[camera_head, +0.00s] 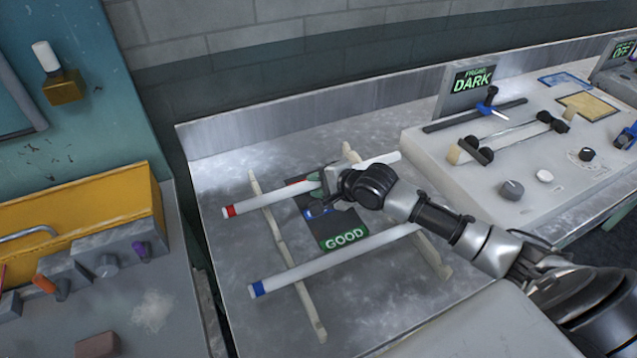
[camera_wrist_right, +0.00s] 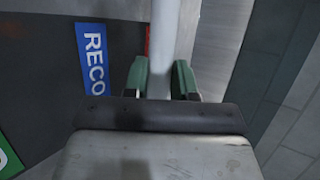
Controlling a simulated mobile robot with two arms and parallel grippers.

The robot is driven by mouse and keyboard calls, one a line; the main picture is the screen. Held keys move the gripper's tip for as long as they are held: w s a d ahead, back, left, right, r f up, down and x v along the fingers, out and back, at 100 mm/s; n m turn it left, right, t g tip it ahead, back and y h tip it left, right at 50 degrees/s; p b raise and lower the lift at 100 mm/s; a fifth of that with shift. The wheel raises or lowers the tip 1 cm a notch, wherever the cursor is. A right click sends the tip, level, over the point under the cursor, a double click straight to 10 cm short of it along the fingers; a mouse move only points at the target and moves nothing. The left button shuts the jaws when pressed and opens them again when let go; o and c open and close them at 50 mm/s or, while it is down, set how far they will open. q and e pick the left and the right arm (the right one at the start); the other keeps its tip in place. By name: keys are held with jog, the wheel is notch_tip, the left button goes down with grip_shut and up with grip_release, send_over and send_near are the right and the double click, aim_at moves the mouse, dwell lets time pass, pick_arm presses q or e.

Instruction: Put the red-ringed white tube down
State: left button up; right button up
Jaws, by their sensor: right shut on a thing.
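The red-ringed white tube (camera_head: 275,195) lies lengthwise over the far part of the two pale rails, its red ring at the left end. My right gripper (camera_head: 330,182) is around its middle; I cannot tell whether the tube touches the rails. In the right wrist view the white tube (camera_wrist_right: 162,45) runs between the green fingertips of my right gripper (camera_wrist_right: 161,78), which is shut on it. My left gripper is out of view.
A blue-ringed white tube (camera_head: 335,260) lies across the left rail (camera_head: 292,262) and the right rail (camera_head: 432,258), nearer than the red-ringed one. A dark sign reading GOOD (camera_head: 343,238) lies between the rails. A control console (camera_head: 520,150) stands at the right.

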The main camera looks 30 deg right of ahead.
jog(key=shift+f, duration=0.15)
jog(key=shift+f, duration=0.25)
jog(key=o, duration=0.9)
jog(key=shift+f, duration=0.1)
jog(key=shift+o, duration=0.2)
jog(key=shift+r, duration=0.2)
jog(key=v, duration=1.2)
jog(key=shift+r, duration=0.35)
